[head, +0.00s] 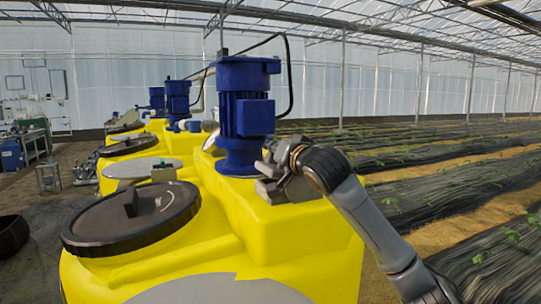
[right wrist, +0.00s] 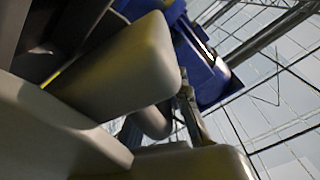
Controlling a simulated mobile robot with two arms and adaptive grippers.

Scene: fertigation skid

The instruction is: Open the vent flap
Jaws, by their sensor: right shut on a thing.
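My right gripper (head: 272,178) is low over the top of the nearest yellow tank (head: 300,245), close to the right of the base of the blue motor (head: 247,115). It is shut on a small part that its fingers mostly hide. In the right wrist view the two pale finger pads of the gripper (right wrist: 165,115) fill the near side, with a dark grey piece between them. I cannot make out a vent flap clearly in either view, nor whether the held part belongs to it. My left gripper is not in view.
A round black lid (head: 135,215) lies closed on the near tank, left of the motor. More yellow tanks with blue motors (head: 177,98) stand in a row behind. A black cable (head: 289,75) arches from the near motor. Planted beds (head: 440,180) lie to the right.

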